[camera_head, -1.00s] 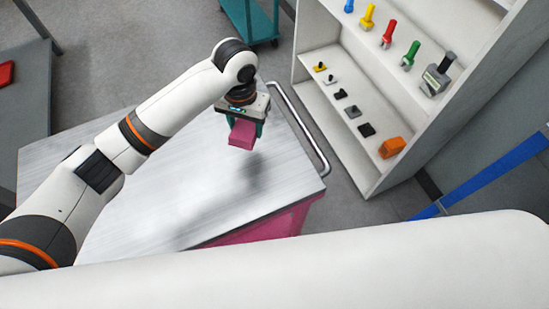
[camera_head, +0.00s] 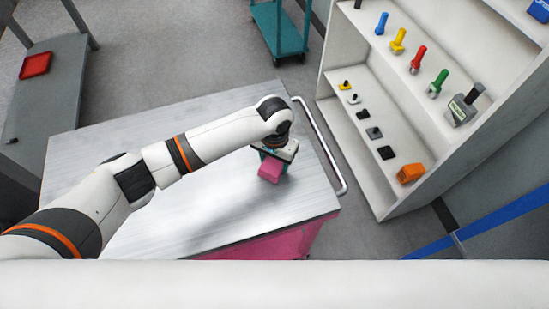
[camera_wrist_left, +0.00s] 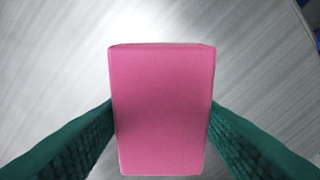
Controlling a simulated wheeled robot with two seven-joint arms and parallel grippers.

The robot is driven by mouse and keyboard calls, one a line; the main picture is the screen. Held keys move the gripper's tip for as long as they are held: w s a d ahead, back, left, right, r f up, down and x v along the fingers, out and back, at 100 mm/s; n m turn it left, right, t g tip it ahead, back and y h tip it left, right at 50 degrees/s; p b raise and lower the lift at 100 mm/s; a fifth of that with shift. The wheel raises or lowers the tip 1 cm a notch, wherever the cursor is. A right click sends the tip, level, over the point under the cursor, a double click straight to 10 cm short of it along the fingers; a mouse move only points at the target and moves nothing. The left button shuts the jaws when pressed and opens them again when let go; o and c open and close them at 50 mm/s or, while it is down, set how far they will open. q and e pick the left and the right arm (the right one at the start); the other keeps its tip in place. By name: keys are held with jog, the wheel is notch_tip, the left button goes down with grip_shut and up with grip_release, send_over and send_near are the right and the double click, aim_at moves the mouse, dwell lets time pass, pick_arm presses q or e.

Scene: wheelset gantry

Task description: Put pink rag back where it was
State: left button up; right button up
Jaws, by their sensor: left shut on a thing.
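The pink rag (camera_head: 270,170) is a block-shaped pink piece held in my left gripper (camera_head: 274,163), over the grey metal top of the pink cart (camera_head: 190,215). In the left wrist view the rag (camera_wrist_left: 162,110) sits between the two green fingers, which press on its sides. The cart top fills the background there. Whether the rag touches the top or hangs just above it I cannot tell. My right gripper is not in view.
A white shelf (camera_head: 375,155) at the right holds coloured tools and an orange block (camera_head: 410,173). A teal cart (camera_head: 280,30) stands at the back. A grey table (camera_head: 45,95) with a red tray (camera_head: 36,64) is at the left. The cart has a side handle (camera_head: 325,150).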

aim_at(275, 161)
pick_arm(q)
jog(key=shift+f, duration=0.15)
jog(key=o, duration=1)
jog(key=shift+c, duration=0.2)
notch_tip(275, 161, up, 12)
jog(key=b, duration=0.1)
jog(key=shift+r, duration=0.2)
